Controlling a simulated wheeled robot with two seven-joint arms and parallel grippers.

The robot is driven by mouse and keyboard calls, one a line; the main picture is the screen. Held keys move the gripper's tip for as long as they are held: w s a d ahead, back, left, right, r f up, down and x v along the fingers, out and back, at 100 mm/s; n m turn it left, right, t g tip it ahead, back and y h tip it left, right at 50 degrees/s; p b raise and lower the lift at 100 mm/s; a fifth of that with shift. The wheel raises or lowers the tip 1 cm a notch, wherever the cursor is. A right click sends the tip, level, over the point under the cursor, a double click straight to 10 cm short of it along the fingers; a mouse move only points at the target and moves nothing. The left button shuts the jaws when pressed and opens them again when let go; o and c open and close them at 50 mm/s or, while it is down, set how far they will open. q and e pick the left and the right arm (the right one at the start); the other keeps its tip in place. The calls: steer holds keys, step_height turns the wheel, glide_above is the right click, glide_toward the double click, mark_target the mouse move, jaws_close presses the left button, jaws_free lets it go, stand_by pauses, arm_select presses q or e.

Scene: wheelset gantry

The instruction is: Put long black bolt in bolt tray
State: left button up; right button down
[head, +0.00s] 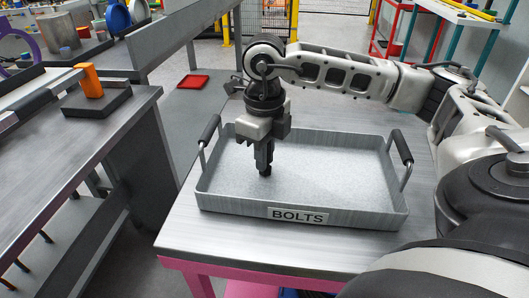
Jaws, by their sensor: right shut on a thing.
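The bolt tray (230,198) is a grey metal tray with two black-gripped handles and a label reading BOLTS. It stands on a metal-topped table in the middle of the head view. My right gripper (264,150) points down over the left half of the tray, inside its walls. It is shut on the long black bolt (265,169), whose dark end shows below the fingers, close to the tray floor. I cannot tell whether the bolt touches the floor. The rest of the bolt is hidden by the fingers. The tray floor looks otherwise empty. My left gripper is out of view.
A workbench (100,128) on the left holds a black block with an orange handle (90,80). A red and teal rack (440,20) stands at the back right. The tray's right half is clear.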

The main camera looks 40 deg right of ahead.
steer(key=shift+f, duration=0.15)
steer(key=c, duration=1.4)
jaws_free()
steer(key=shift+c, duration=0.2)
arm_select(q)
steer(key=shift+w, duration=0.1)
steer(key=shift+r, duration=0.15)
arm_select(e)
steer(key=shift+r, duration=0.4)
step_height(320, 180, up, 11)
steer(key=shift+r+p, duration=0.2)
steer(key=shift+p, duration=0.6)
steer(key=shift+r, duration=0.15)
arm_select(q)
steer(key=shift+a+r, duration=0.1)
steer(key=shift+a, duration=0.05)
